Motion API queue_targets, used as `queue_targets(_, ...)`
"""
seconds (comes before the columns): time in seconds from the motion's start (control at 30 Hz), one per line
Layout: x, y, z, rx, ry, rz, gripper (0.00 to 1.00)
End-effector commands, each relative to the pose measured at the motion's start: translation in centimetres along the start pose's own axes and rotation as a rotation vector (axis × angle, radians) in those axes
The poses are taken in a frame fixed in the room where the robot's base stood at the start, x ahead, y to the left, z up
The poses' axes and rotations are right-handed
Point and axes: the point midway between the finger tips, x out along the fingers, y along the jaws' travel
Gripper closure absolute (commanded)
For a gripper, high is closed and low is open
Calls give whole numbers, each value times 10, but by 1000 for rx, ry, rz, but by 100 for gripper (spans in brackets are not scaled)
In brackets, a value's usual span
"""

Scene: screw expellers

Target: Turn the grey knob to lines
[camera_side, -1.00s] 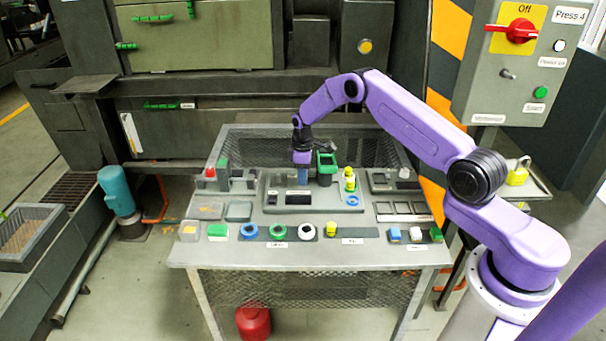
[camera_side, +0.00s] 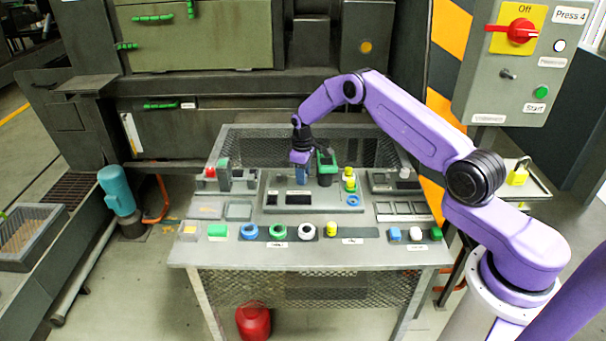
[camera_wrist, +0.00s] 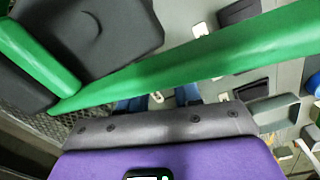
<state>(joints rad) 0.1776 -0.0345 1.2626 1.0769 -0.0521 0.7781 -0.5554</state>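My gripper (camera_side: 303,181) points down over the grey panel in the middle of the table, just left of a black-and-green upright piece (camera_side: 326,165). In the wrist view its two blue fingers (camera_wrist: 158,102) stand apart, with a small pale patch between them. A grey housing hides most of the fingers. I cannot make out a knob between or under them. A small grey switch (camera_side: 508,74) is on the wall box at the upper right, far from my gripper. I cannot tell whether it is the grey knob, and I see no lines marking.
A long green bar (camera_wrist: 200,58) and a dark block (camera_wrist: 95,35) are close to the wrist camera. A yellow-green piece (camera_side: 349,180) and a blue ring (camera_side: 353,200) are on the panel's right. Several coloured parts line the table's front. A wire-mesh guard (camera_side: 350,143) stands behind.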

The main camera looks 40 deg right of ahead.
Motion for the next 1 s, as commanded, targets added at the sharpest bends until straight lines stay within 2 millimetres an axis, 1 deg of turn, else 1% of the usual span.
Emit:
queue_targets(0.03,-1,0,0,-1,1,1,54)
queue_targets(0.07,-1,0,0,-1,1,1,44)
queue_targets(0.1,-1,0,0,-1,1,1,42)
queue_targets(0.37,-1,0,0,-1,0,1,42)
queue_targets(0.47,-5,0,0,-1,1,1,42)
queue_targets(0.53,-12,0,-1,-1,1,1,42)
queue_targets(0.67,-33,0,-1,-1,3,2,42)
queue_targets(1.0,-106,1,-1,-1,4,3,42)
